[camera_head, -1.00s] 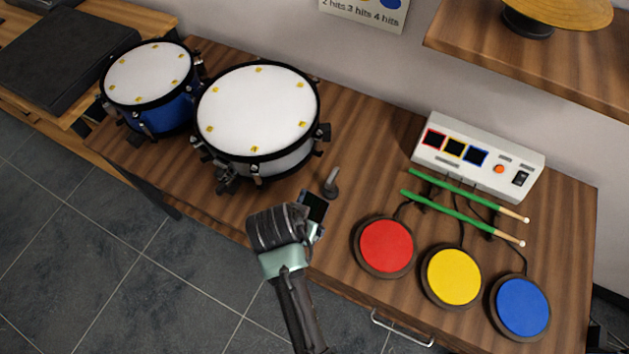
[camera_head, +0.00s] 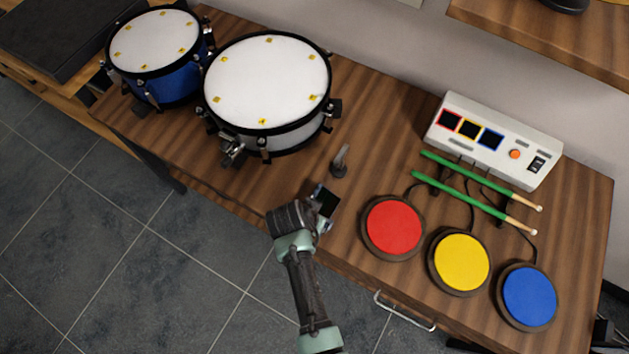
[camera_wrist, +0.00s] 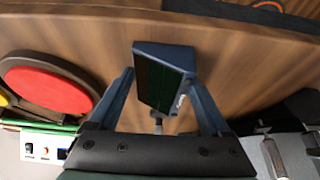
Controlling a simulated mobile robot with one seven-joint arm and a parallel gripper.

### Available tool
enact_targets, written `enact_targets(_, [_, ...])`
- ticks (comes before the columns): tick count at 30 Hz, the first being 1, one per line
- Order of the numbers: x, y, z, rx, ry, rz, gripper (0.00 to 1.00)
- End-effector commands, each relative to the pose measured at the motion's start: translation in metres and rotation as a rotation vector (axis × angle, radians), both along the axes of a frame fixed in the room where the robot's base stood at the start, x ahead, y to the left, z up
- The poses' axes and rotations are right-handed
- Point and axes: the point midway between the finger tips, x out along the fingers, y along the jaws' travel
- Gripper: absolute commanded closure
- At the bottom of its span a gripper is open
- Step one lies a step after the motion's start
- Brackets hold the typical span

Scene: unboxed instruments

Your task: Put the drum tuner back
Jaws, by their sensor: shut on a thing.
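The drum tuner (camera_head: 327,202) is a small blue-grey box with a dark screen. My gripper (camera_head: 322,212) is shut on it near the table's front edge, and its height above the wood is hard to tell. In the wrist view, the tuner (camera_wrist: 163,80) sits between the two fingers of my gripper (camera_wrist: 164,88), with its dark screen facing the camera. A small grey upright stand (camera_head: 339,163) is on the table just beyond the tuner, apart from it in the head view. Part of it shows beyond the tuner in the wrist view (camera_wrist: 158,125).
A white snare drum (camera_head: 268,85) and a blue drum (camera_head: 160,45) stand to the left. Red (camera_head: 393,226), yellow (camera_head: 461,262) and blue (camera_head: 529,296) pads lie to the right, with green drumsticks (camera_head: 470,200) and a white control box (camera_head: 495,138) behind.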

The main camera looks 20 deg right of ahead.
Motion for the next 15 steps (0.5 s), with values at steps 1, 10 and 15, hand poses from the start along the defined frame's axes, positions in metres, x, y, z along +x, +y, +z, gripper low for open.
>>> enact_targets(1, [0.0006,-0.0001,0.0008,0.0,-0.001,0.0,0.81])
enact_targets(10, [0.0,0.0002,-0.0023,0.0,0.0,0.001,0.0])
enact_targets(15, [0.0,0.0001,-0.0022,0.0,0.0,0.001,0.0])
